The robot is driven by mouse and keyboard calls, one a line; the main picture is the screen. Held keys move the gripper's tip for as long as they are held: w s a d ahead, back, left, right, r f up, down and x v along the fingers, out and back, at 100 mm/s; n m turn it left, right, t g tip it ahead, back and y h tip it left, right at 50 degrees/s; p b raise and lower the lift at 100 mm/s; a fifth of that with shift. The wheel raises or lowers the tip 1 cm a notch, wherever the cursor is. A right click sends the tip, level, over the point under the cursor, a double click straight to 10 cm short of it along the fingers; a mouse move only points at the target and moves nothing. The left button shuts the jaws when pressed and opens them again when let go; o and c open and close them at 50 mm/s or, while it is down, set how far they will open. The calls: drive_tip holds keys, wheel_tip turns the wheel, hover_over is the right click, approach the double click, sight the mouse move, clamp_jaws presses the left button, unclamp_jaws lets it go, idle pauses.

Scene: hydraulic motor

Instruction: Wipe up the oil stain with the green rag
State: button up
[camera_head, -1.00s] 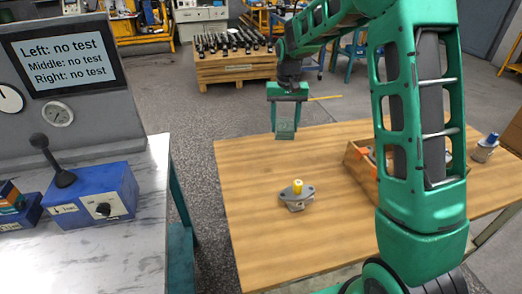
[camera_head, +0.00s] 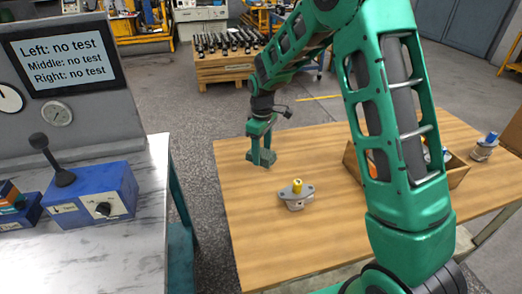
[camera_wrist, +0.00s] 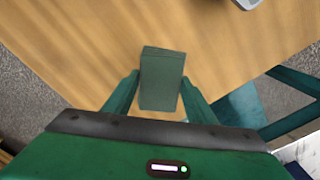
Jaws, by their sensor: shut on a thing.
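My gripper (camera_head: 261,146) is above the far left part of the wooden table, pointing down. It is shut on the green rag (camera_head: 262,158), which looks like a folded dark green block. In the wrist view the rag (camera_wrist: 162,66) sits between the two green fingers and extends past their tips, with wooden tabletop beyond it. I cannot tell whether the rag touches the table. No oil stain can be made out in either view.
A grey flanged part with a yellow cap (camera_head: 297,194) stands on the wooden table (camera_head: 330,240), close to my gripper. A wooden box (camera_head: 457,176) with contents is partly behind my arm. A blue-capped part (camera_head: 486,146) stands farther right. A metal bench (camera_head: 130,235) is left, across a gap.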

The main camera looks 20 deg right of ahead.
sight(262, 173)
drive_tip(key=shift+f, duration=3.2)
drive_tip(key=shift+d, duration=0.25)
drive_tip(key=shift+c, duration=0.3)
drive_tip(key=shift+d+f, duration=0.15)
drive_tip(key=shift+d, duration=0.65)
drive_tip(key=shift+d+f, duration=0.1)
drive_tip(key=shift+d, duration=0.65)
drive_tip(key=shift+c, duration=0.2)
drive_tip(key=shift+d+r, duration=0.1)
drive_tip(key=shift+d, duration=0.3)
drive_tip(key=a, duration=0.4)
drive_tip(key=shift+a+f, duration=0.2)
drive_tip(key=shift+a+r, duration=0.1)
drive_tip(key=shift+r, duration=4)
